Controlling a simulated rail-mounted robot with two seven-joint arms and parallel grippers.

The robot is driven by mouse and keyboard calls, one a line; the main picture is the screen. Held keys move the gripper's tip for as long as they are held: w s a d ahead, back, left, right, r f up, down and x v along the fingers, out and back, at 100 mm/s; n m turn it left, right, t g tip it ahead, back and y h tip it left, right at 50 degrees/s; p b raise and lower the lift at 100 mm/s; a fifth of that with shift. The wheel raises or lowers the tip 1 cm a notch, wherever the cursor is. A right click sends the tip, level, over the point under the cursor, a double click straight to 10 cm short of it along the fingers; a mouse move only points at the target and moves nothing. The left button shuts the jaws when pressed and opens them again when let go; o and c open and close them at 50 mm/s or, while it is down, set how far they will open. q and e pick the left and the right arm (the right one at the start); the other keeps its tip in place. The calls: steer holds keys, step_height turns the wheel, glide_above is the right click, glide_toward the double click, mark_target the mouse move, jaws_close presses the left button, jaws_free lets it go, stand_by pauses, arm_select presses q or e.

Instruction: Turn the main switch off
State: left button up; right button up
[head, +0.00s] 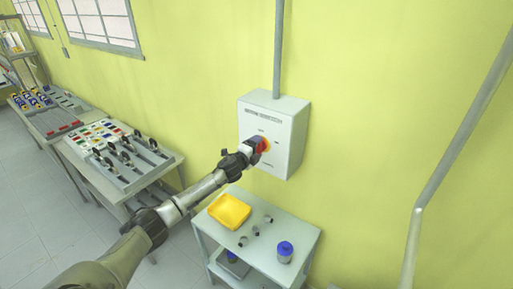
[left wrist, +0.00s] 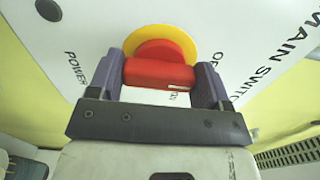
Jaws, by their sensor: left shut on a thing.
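The main switch is a red rotary handle (left wrist: 158,72) on a yellow round plate (left wrist: 185,38), set on the front of a white wall box (head: 272,110). In the left wrist view the box face carries the words "MAIN SWITCH" and "POWER"; other lettering is partly hidden behind the handle and gripper. My left gripper (left wrist: 160,80) is shut on the red handle, one purple finger at each end of it. In the head view my left gripper (head: 257,148) reaches the box front and partly covers the switch (head: 264,144). My right gripper is not in view.
Below the box stands a small table (head: 298,236) with a yellow tray (head: 230,211), a blue-topped container (head: 285,250) and several small parts. A bench with switches (head: 125,160) stands at left. Grey pipes (head: 279,45) run along the yellow wall.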

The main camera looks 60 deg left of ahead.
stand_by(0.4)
arm_select(q)
steer(key=o, duration=0.9)
steer(key=shift+b+v, duration=0.85)
steer(key=shift+v, duration=6.05)
